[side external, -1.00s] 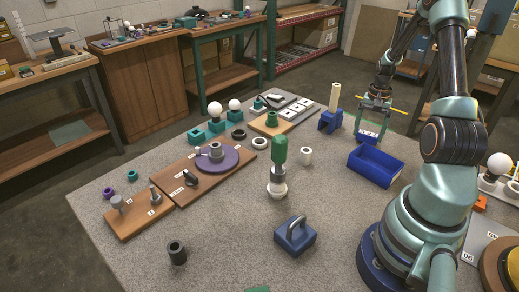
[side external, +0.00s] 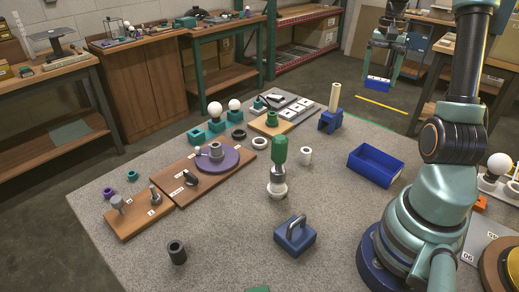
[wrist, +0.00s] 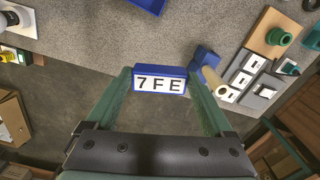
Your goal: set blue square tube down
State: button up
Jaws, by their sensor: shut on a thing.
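My gripper (side external: 378,80) is shut on the blue square tube (side external: 377,85), a short blue block with a white face. The tube is held level in the air. Both views show floor behind it, near the far edge of the grey table (side external: 340,200). Its rear side and underside are hidden.
A blue bin (side external: 376,167) stands on the table near that edge. A blue holder (side external: 330,122) with an upright cream rod (side external: 335,96) is left of it. A green-topped white lamp piece (side external: 278,170) and a blue handled block (side external: 295,236) stand farther forward. Bare tabletop lies between.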

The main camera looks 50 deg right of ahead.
jog(key=w+a+n, duration=0.4)
jog(key=w+a, duration=0.3)
jog(key=a, duration=0.4)
jog(key=w+a+n, duration=0.4)
jog(key=w+a, duration=0.3)
jog(key=a, duration=0.5)
jog(key=s+a+n, duration=0.2)
jog(key=a+n, duration=0.5)
jog(key=a, duration=1.6)
jog(key=f, duration=1.9)
jog(key=shift+w+a+f, duration=0.15)
jog(key=shift+a+f, duration=0.05)
jog(key=shift+f, duration=0.1)
jog(key=shift+f, duration=0.2)
jog(key=o, duration=1.1)
jog(key=shift+r, duration=0.15)
